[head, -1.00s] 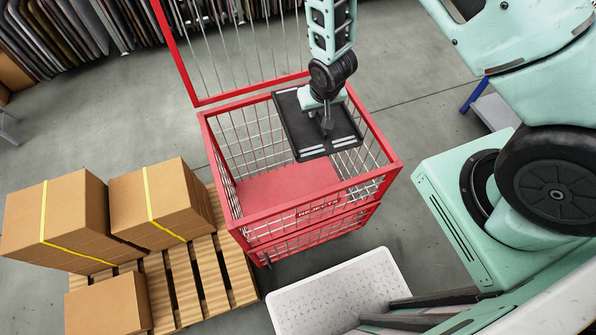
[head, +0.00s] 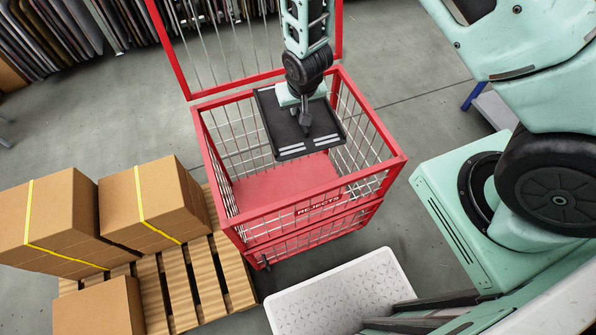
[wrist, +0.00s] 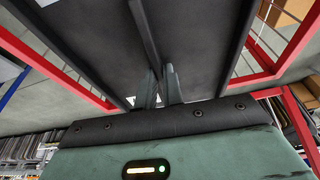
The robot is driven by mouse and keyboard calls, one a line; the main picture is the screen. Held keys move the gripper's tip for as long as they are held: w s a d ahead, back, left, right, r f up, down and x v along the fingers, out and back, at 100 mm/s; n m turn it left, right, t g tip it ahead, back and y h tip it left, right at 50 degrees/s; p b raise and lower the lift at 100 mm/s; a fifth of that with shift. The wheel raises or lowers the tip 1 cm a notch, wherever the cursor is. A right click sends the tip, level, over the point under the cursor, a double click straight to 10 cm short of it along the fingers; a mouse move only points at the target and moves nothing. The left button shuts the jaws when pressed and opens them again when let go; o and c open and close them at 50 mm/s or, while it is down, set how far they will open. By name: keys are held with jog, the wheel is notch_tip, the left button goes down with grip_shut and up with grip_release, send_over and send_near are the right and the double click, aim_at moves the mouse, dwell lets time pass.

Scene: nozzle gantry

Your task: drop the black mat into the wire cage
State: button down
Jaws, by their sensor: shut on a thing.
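The black mat (head: 284,133) is a flat dark tray-like piece with pale stripes along its near edge. My gripper (head: 304,122) is shut on it from above, near the mat's middle. In the wrist view my gripper's fingers (wrist: 158,88) pinch a raised rib on the mat (wrist: 205,45). The wire cage (head: 237,217) is a red-framed bin with grey mesh, a red floor and a REJECTS label. The mat hangs over the cage's opening, toward its back half. I cannot tell exactly how high it is relative to the rim.
The cage's red lid frame (head: 170,50) stands raised at the back. Cardboard boxes (head: 150,205) on a wooden pallet (head: 205,275) stand to the left. A white-topped surface (head: 335,290) lies in front of the cage.

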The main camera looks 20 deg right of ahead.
jog(key=c, duration=1.5)
grip_release()
jog(key=shift+o, duration=0.2)
jog(key=shift+r, duration=0.1)
jog(key=v, duration=1.7)
